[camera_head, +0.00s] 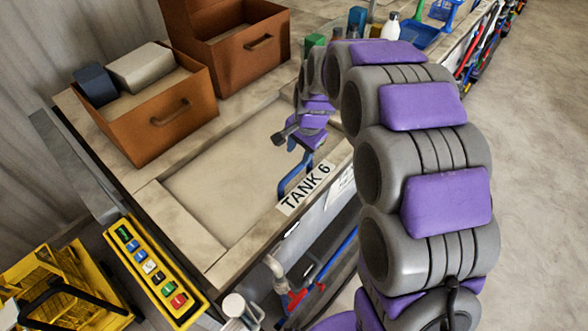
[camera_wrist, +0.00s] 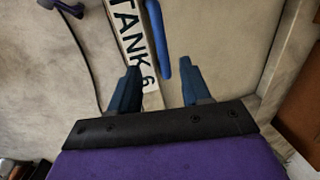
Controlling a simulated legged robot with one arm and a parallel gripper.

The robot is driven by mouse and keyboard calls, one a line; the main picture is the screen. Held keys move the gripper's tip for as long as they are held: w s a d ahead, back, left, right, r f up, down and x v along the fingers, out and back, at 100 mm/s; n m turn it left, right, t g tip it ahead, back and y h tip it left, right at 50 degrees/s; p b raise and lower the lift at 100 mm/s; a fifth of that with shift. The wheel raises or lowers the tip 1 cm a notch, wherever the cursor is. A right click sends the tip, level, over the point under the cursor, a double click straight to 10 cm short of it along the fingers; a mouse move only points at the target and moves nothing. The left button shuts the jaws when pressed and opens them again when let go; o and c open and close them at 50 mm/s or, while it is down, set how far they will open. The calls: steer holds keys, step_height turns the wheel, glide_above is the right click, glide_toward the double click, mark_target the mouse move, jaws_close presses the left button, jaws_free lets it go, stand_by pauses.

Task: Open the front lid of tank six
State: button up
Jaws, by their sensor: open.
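Tank six's front lid (camera_head: 225,185) is a flat beige panel lying shut, level within the tank's rim (camera_head: 190,238). The white "TANK 6" label (camera_head: 305,188) sits on the front edge and also shows in the wrist view (camera_wrist: 132,45). A blue bar handle (camera_head: 292,184) rises by the label. My gripper (camera_head: 306,148) hangs over the lid's front edge, just above the handle. In the wrist view my gripper (camera_wrist: 160,72) is open, and the near end of the blue handle (camera_wrist: 157,40) shows between its fingertips. I cannot tell whether they touch.
Two brown boxes (camera_head: 165,118) (camera_head: 238,50) stand open behind the lid; the nearer one holds blocks. A yellow button panel (camera_head: 152,265) is at the left front, beside a yellow crate (camera_head: 65,290). Bottles (camera_head: 390,27) stand farther along. Pipes with a red valve (camera_head: 293,300) run below the front edge.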

mark_target(292, 172)
steer(key=f, duration=0.3)
steer(key=a+f, duration=0.1)
steer(key=f, duration=0.3)
steer(key=w+f, duration=0.1)
steer(key=f, duration=0.2)
steer(key=shift+w+a+f, duration=0.1)
steer(key=shift+a+f, duration=0.05)
steer(key=shift+a, duration=0.2)
steer(key=shift+a+f, duration=0.1)
jaws_close()
steer(key=shift+w, duration=0.1)
